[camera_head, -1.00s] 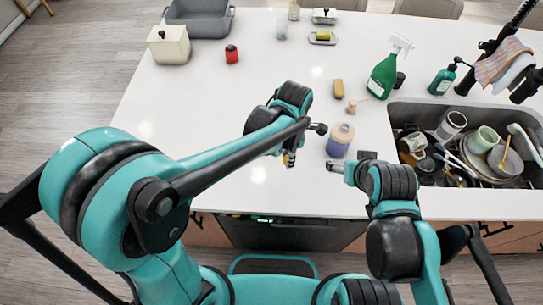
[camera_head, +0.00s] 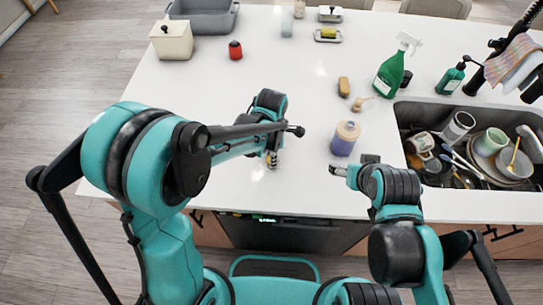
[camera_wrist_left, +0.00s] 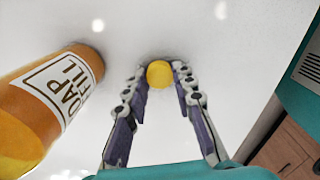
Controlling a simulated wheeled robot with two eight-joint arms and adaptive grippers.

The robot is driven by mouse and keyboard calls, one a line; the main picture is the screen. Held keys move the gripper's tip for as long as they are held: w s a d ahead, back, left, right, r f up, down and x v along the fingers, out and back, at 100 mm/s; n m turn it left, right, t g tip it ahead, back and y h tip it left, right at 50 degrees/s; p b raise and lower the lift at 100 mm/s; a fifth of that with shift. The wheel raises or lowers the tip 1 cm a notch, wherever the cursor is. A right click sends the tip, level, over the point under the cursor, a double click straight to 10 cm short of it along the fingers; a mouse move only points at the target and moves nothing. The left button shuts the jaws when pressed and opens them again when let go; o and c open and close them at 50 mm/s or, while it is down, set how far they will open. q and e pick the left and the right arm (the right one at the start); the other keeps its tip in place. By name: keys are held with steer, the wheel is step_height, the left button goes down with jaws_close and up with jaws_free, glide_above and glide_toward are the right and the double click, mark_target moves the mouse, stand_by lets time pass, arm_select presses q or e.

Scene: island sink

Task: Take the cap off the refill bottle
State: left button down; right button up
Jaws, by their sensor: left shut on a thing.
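In the left wrist view the bottle (camera_wrist_left: 38,105) is orange with a white "SOAP … FILL" label, apart from the fingers. My left gripper (camera_wrist_left: 162,88) is shut on a round yellow cap (camera_wrist_left: 159,74) between its fingertips. The cap is off the bottle and close to the counter top; I cannot tell whether it touches.
A sink (camera_head: 470,150) full of dishes lies at the right. The counter's left middle is clear.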

arm_select(q)
steer(key=shift+f, duration=0.1)
steer(key=c, duration=1.3)
jaws_free()
steer(key=shift+o, duration=0.2)
